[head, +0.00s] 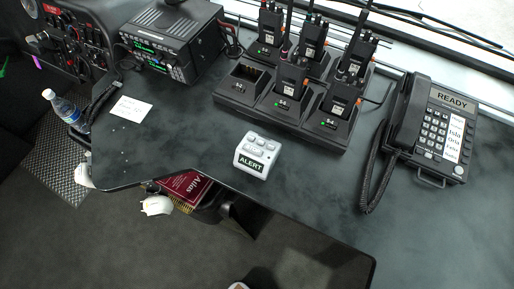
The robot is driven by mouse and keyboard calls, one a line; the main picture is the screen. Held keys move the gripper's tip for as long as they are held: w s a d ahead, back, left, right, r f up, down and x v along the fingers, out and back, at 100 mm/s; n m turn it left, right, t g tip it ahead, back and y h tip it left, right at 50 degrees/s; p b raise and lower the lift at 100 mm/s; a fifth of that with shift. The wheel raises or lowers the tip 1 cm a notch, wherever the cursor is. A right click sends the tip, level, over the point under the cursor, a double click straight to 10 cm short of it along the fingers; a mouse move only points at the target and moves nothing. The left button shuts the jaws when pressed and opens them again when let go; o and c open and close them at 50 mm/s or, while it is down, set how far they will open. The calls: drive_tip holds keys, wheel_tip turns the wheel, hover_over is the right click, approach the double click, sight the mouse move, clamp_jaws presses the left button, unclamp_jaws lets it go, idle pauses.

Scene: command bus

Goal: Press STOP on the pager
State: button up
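The pager (257,155) is a small white box on the dark countertop (190,150), near its front edge. Its front face carries a dark label reading ALERT. Its sloped top has several small grey buttons; their lettering is too small to read, so I cannot tell which one is STOP. Nothing touches or covers the pager. I do not see my gripper in the head view.
A charger rack (232,96) with several handheld radios stands behind the pager. A desk phone (425,130) with a coiled cord is at right, a radio unit (172,45) at back left, and a paper note (131,109) at left. The counter around the pager is clear.

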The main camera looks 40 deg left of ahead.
clamp_jaws()
idle(1.0)
